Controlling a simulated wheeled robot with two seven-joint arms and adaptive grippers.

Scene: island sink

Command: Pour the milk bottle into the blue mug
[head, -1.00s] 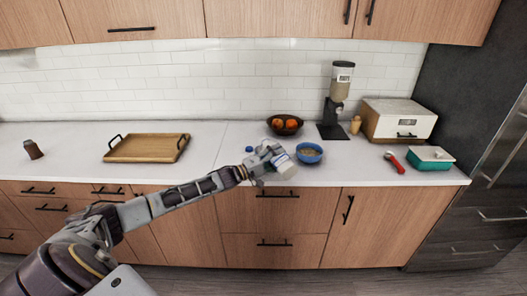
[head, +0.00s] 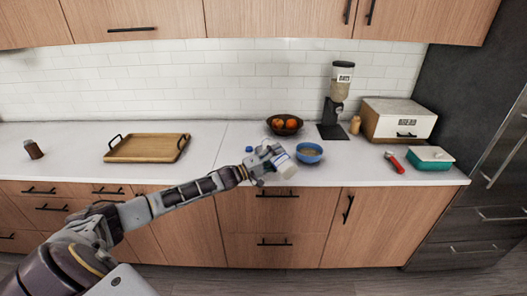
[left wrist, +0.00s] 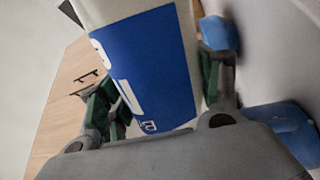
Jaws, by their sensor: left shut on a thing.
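My left gripper (head: 270,163) is shut on the milk bottle (head: 285,168), a white bottle with a blue label, which also fills the middle of the left wrist view (left wrist: 150,65). The bottle is tilted, held near the counter's front edge. It is just left of and in front of a round blue vessel (head: 310,158), wide like a bowl, with something brownish inside. I see no other blue mug. I cannot tell whether milk is flowing. Blue shapes show beside the bottle in the left wrist view; I cannot tell what they are. My right gripper is out of view.
A small blue cap-like object (head: 249,149) lies left of the gripper. Behind are a fruit bowl (head: 285,126) and a dispenser (head: 334,105). A wooden tray (head: 147,148) is to the left, a red-handled tool (head: 394,162) and teal container (head: 431,160) to the right.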

